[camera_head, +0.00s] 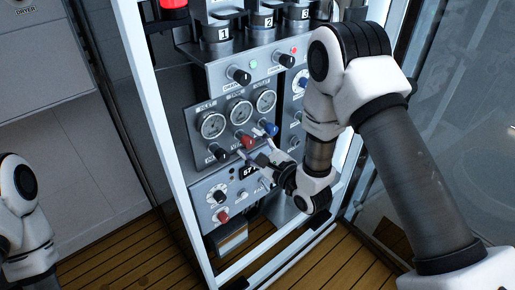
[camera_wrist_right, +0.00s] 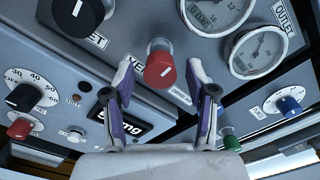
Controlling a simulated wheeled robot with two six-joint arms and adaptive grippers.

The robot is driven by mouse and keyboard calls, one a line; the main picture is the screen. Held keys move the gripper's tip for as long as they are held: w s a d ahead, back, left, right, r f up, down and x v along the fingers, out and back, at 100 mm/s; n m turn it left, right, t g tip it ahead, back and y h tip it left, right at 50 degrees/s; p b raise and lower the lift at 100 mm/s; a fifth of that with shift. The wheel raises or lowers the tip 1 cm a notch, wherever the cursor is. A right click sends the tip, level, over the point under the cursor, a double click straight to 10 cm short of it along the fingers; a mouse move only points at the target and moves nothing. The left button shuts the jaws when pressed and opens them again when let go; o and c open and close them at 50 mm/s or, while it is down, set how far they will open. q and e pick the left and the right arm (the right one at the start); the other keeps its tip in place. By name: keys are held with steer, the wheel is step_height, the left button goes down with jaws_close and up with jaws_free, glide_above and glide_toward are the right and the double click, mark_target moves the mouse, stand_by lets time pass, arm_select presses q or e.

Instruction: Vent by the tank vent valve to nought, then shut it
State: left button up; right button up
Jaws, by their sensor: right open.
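A red knob (camera_wrist_right: 160,70) stands on the grey panel between my right gripper's fingertips; it also shows in the head view (camera_head: 246,141). It looks like the vent valve, but the label beside it is partly covered by a finger. My right gripper (camera_wrist_right: 160,82) is open, one finger on each side of the knob, with gaps to it. In the head view the right gripper (camera_head: 253,146) is at the panel below the gauges. A gauge (camera_head: 239,112) sits above the red knob; its needle is too small to read. My left gripper is out of view.
A black knob (camera_head: 218,152) and a blue knob (camera_head: 268,128) flank the red one. A dark display (camera_head: 248,171) is below, partly hidden. A lower red knob (camera_wrist_right: 20,128) and a green knob (camera_wrist_right: 230,139) are nearby. A white frame post (camera_head: 153,130) stands left of the panel.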

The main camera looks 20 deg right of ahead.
steer(key=v, duration=1.1)
steer(key=shift+s+d, duration=0.15)
steer(key=shift+s, duration=0.25)
steer(key=s+a+f+n+g+h, duration=0.1)
steer(key=s+f+n+g, duration=0.3)
steer(key=f, duration=0.6)
steer(key=s+a+f+n+g+h, duration=0.1)
steer(key=s+f+n+g, duration=0.3)
steer(key=f, duration=0.5)
steer(key=s+d+f+n+g+h, duration=0.2)
steer(key=s+f+n+g, duration=0.2)
steer(key=s+n, duration=0.3)
steer(key=s+d+f+n+g+h, duration=0.2)
steer(key=s+f+n+g, duration=0.2)
steer(key=s+n, duration=0.4)
steer(key=shift+d+f+g, duration=0.15)
steer(key=shift+d+g, duration=0.25)
steer(key=shift+g, duration=0.1)
steer(key=shift+s, duration=0.1)
